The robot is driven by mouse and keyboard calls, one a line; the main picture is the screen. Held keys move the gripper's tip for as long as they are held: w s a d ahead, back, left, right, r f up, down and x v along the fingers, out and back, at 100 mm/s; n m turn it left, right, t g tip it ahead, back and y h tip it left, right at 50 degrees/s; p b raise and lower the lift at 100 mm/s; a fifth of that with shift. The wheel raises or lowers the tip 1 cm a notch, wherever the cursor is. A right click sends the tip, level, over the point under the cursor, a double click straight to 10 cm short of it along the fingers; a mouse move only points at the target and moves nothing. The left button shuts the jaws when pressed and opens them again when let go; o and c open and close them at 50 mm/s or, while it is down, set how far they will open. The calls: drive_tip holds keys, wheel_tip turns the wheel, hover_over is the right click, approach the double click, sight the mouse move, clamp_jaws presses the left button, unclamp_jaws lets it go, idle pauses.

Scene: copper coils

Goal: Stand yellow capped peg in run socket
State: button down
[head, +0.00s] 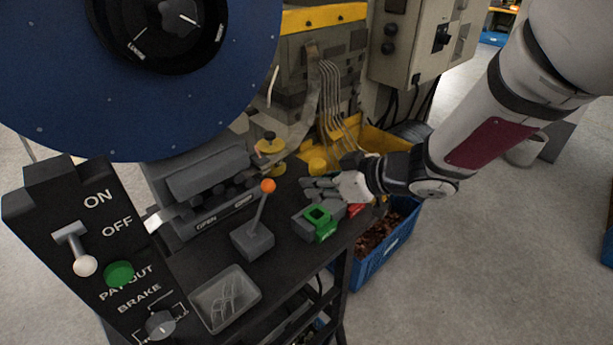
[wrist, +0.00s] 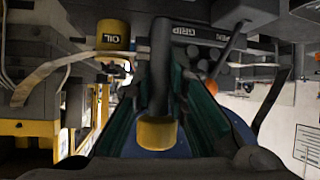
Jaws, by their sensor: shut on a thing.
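The yellow capped peg shows its yellow cap (head: 317,165) just above my gripper (head: 318,187) in the head view. In the wrist view the cap (wrist: 157,134) and dark shaft (wrist: 161,65) lie between the green-padded fingers of my gripper (wrist: 178,100), which is shut on the peg. The fingers hide the shaft in the head view. A green square socket (head: 318,218) on a grey block stands in front of and below my gripper, apart from the peg, its opening empty. A red part (head: 355,210) shows beside it. Their labels are too small to read.
A lever with an orange ball (head: 267,186) stands left of the socket. A grey tray (head: 225,298) lies at the bench front. A yellow oil can (head: 270,144) stands behind. A blue crate (head: 385,248) with copper scrap is below the bench's right edge.

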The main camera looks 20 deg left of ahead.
sight(310, 210)
drive_tip(key=shift+f+b, duration=1.8)
drive_tip(key=shift+f, duration=1.05)
drive_tip(key=shift+s+d+f+b, duration=0.1)
drive_tip(key=shift+d+f+b, duration=0.1)
drive_tip(key=shift+f, duration=0.2)
drive_tip(key=shift+s+d+f+b, duration=0.1)
drive_tip(key=shift+f+b, duration=0.1)
drive_tip(key=shift+f, duration=0.2)
drive_tip(key=c, duration=1.5)
unclamp_jaws()
drive_tip(key=shift+a, duration=0.1)
drive_tip(key=shift+a+f, duration=0.15)
drive_tip(key=shift+w, duration=0.1)
drive_tip(key=shift+d, duration=0.3)
drive_tip(key=v, duration=0.4)
drive_tip(key=r+v, duration=0.1)
drive_tip(key=v, duration=0.2)
drive_tip(key=a+v, duration=0.1)
drive_tip(key=v, duration=0.3)
drive_tip(key=shift+d+r, duration=0.35)
